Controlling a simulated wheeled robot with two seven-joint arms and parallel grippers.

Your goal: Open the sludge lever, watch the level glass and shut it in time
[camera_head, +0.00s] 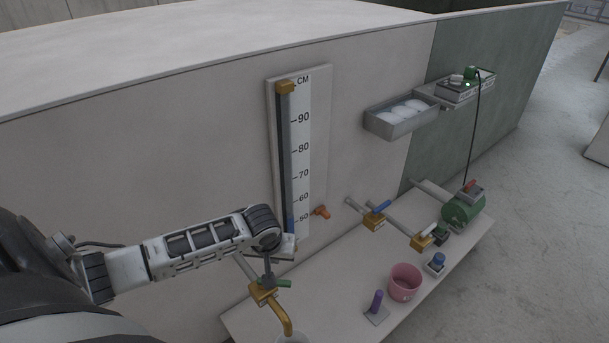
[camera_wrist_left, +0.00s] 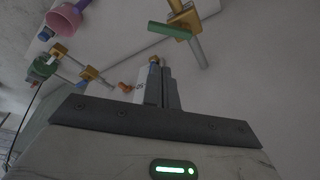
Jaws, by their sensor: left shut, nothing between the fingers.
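The level glass (camera_head: 289,150) stands upright on the wall with a centimetre scale beside it. Its blue column (camera_head: 290,225) reaches to a little above the 50 mark; the bottom is partly behind my arm. My left gripper (camera_head: 268,277) is shut and empty, pointing down by a brass valve (camera_head: 262,292) with a green lever (camera_head: 284,284) and a bent spout. In the left wrist view the fingers (camera_wrist_left: 167,86) are together, and the green lever (camera_wrist_left: 169,27) shows apart from them. No label shows which lever is the sludge one. My right gripper is out of view.
An orange lever (camera_head: 322,212), a blue lever (camera_head: 382,207) and a green motor (camera_head: 463,208) lie to the right. A pink bucket (camera_head: 404,283) and a purple-handled item (camera_head: 376,303) stand on the shelf (camera_head: 330,318). A grey tray (camera_head: 400,122) hangs higher up.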

